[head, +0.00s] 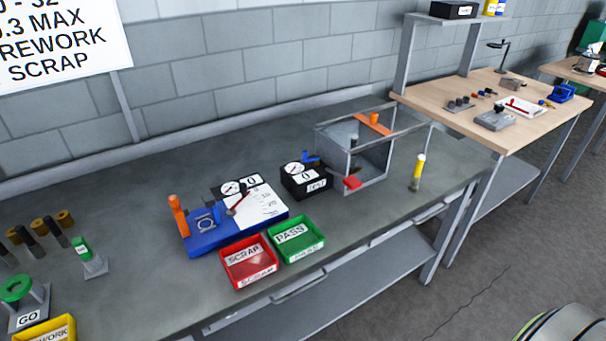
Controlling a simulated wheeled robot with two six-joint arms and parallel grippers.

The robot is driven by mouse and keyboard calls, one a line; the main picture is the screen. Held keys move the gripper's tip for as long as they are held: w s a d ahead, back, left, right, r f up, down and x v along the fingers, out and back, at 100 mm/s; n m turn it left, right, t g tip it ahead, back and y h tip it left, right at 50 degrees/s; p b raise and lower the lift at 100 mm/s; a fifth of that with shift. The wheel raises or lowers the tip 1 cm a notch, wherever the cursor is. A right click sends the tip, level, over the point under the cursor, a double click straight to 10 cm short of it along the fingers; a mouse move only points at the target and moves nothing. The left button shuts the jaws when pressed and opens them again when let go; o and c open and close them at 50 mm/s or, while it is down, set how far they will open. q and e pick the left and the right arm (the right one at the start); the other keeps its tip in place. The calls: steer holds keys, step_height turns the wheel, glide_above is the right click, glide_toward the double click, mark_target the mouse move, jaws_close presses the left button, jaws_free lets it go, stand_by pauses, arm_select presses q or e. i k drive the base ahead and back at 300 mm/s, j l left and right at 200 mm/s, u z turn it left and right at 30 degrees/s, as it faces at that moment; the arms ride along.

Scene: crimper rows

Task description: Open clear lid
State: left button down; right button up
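A clear box (367,160) with grey frame edges stands toward the right end of the grey bench. Its clear lid (392,131) is at the top, edged by thin grey bars, with an orange strip (374,124) on it. I cannot tell from this angle whether the lid sits fully down. A small red piece (352,182) is at the box's lower front, and a dark and grey fixture shows inside. Neither of my grippers is in view.
A yellow-topped cylinder (418,172) stands right of the box. A black gauge block (305,181) is close on its left. Further left are a blue gauge fixture (208,238), a red scrap tray (249,281) and a green pass tray (297,256). Bench front right is clear.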

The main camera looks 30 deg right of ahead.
mark_target(384, 131)
steer(key=z, duration=1.6)
